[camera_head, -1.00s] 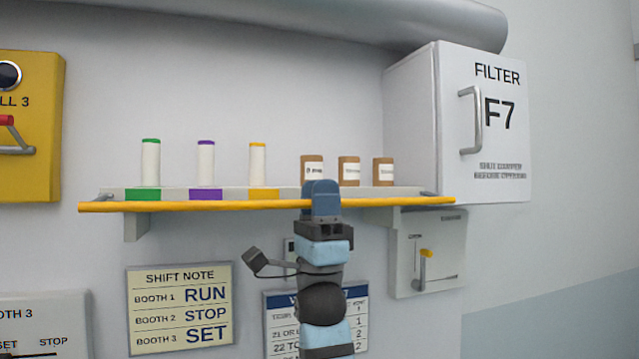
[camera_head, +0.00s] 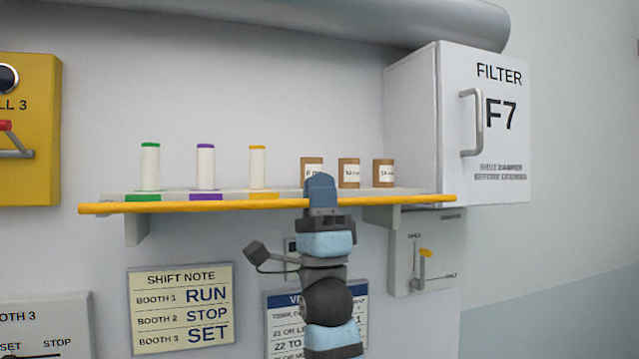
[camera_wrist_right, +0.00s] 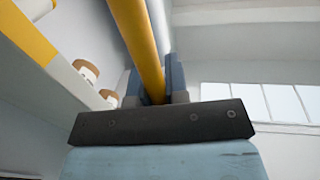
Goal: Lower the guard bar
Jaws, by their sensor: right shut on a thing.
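The yellow guard bar (camera_head: 180,206) runs level along the front edge of the wall shelf (camera_head: 225,193). My right gripper (camera_head: 321,195) comes up from below and is shut on the bar, right of its middle. In the right wrist view the bar (camera_wrist_right: 138,40) passes between the two blue fingers (camera_wrist_right: 156,82). The fingers hide a short stretch of the bar in the head view. My left gripper is not in view.
Three white cylinders with coloured caps (camera_head: 205,168) and three brown labelled containers (camera_head: 349,172) stand on the shelf behind the bar. The filter cabinet (camera_head: 495,130) is at right, above a small lever box (camera_head: 428,255). A shift note (camera_head: 180,307) hangs below.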

